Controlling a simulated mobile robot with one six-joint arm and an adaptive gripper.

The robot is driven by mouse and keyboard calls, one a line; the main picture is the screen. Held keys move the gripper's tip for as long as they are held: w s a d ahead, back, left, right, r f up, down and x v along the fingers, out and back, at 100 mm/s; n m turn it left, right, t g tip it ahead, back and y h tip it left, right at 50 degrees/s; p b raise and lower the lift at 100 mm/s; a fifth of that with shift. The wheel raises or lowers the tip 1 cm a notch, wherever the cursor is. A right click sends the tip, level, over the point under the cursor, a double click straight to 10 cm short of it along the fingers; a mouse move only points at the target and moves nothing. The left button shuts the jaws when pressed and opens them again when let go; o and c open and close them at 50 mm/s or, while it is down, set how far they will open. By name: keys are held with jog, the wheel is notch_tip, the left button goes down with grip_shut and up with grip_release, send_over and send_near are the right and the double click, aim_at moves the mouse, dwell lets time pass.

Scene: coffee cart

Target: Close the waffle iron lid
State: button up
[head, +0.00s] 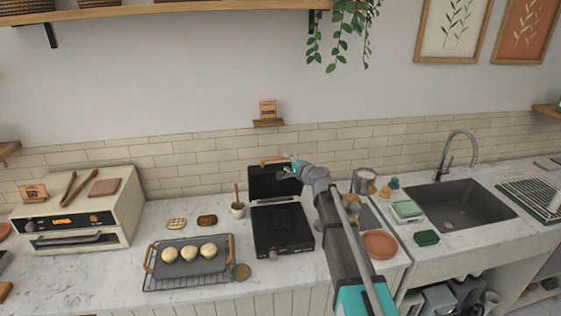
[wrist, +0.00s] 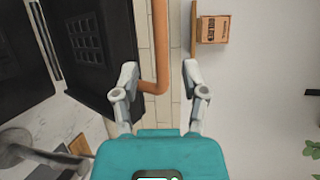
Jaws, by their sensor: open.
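The waffle iron is black, with its base (head: 283,231) flat on the counter and its lid (head: 275,182) standing open, roughly upright, at the back. A copper-coloured handle (head: 271,160) runs along the lid's top edge. In the wrist view the lid (wrist: 92,45) is at the upper left, showing its grid plate, and the handle (wrist: 159,30) runs up the middle. My gripper (head: 291,165) is at the lid's right upper corner, by the handle. In the wrist view my gripper (wrist: 160,66) is open, with the handle showing between its fingers, nearer the left one. Contact cannot be told.
A tray (head: 215,266) with dough balls and a small cup (head: 238,209) stand left of the iron. A terracotta plate (head: 380,244) and jars (head: 364,181) are to its right. A small wall shelf (head: 268,123) with a card is above the lid.

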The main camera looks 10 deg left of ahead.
aim_at(281, 159)
jog(key=shift+b+x, duration=0.35)
jog(key=shift+x, duration=2.45)
jog(key=shift+d, duration=0.1)
grip_shut()
